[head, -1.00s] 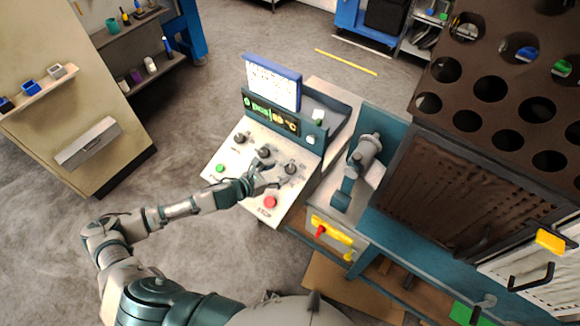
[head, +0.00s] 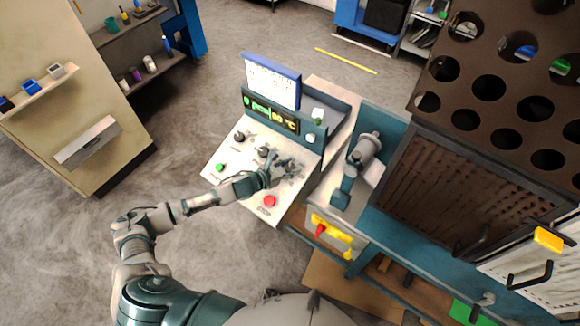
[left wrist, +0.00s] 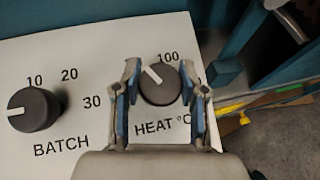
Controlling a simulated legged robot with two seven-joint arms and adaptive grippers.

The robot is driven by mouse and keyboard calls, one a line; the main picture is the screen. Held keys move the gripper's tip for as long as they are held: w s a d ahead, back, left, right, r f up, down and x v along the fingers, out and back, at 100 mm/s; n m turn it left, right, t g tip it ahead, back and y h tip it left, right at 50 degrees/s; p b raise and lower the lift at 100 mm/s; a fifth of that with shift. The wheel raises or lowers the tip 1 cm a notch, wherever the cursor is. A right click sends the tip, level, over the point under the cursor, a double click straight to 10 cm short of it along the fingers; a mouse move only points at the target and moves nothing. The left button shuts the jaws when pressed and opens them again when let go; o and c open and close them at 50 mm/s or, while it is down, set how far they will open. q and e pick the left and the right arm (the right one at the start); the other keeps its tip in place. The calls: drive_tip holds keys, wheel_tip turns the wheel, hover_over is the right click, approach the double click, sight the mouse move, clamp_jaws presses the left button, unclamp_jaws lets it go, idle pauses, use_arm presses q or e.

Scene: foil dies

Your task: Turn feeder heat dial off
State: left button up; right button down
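The heat dial (left wrist: 160,84) is a dark round knob with a white pointer mark aimed up and left, above the "HEAT °C" label in the left wrist view. My left gripper (left wrist: 160,98) is open, with one finger on each side of this dial; I cannot tell if they touch it. In the head view my left gripper (head: 288,167) covers the rightmost dial on the sloped white control panel (head: 240,170). The batch dial (left wrist: 34,109) stands to the left. My right gripper is not in view.
A red button (head: 270,201) and a green button (head: 220,168) sit on the panel. A display (head: 270,110) with green and yellow characters is above the dials. A grey cylindrical fixture (head: 365,155) stands to the right of the panel.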

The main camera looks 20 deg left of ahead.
use_arm(q)
drive_tip(key=shift+n, duration=0.3)
drive_tip(key=n+t+y+p, duration=0.1)
drive_tip(key=n+y, duration=0.1)
drive_tip(key=n, duration=0.1)
drive_tip(key=shift+y, duration=0.3)
drive_tip(key=n+t+y+p, duration=0.1)
drive_tip(key=n+y+p, duration=0.1)
drive_tip(key=n, duration=0.1)
drive_tip(key=shift+r, duration=0.15)
drive_tip(key=n+y+p, duration=0.3)
drive_tip(key=n, duration=0.1)
drive_tip(key=shift+y, duration=0.4)
drive_tip(key=shift+a+n+g+y+p, duration=0.1)
drive_tip(key=shift+n+g+y+p, duration=0.3)
drive_tip(key=shift+n+y+p, duration=1.05)
drive_tip(key=shift+s+f+n, duration=0.1)
drive_tip(key=shift+f+n, duration=0.15)
drive_tip(key=o, duration=1.2)
drive_tip(key=shift+c, duration=0.2)
